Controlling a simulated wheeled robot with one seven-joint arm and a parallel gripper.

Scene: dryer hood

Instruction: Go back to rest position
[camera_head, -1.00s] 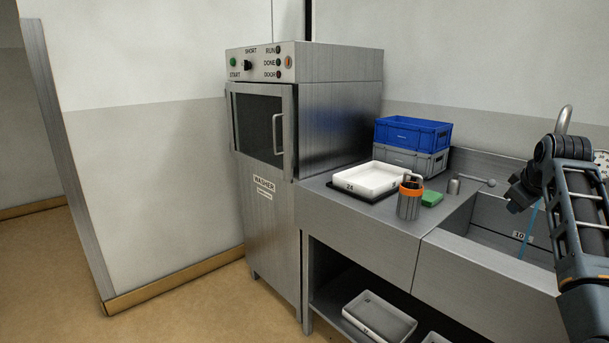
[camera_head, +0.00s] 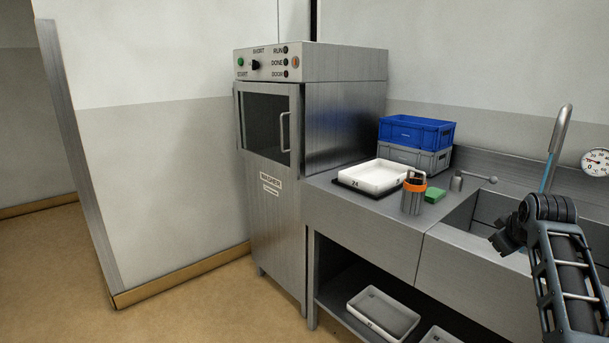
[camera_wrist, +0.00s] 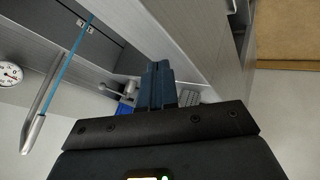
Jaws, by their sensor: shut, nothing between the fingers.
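My gripper (camera_wrist: 159,85) is shut and empty in the wrist view, its fingers pressed together. In the head view my gripper (camera_head: 503,243) is small and dark, at the end of my arm over the near side of the sink (camera_head: 470,215). It appears apart from everything there. The sink edge and part of the counter lie beyond the fingers in the wrist view.
The steel washer (camera_head: 272,205) stands at left with its windowed door (camera_head: 268,125). The counter holds a white tray (camera_head: 372,180), an orange-banded canister (camera_head: 413,195), a green sponge (camera_head: 435,195) and stacked crates, a blue one (camera_head: 415,131) on top. A tap (camera_head: 558,140) rises behind my arm. Floor at left is clear.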

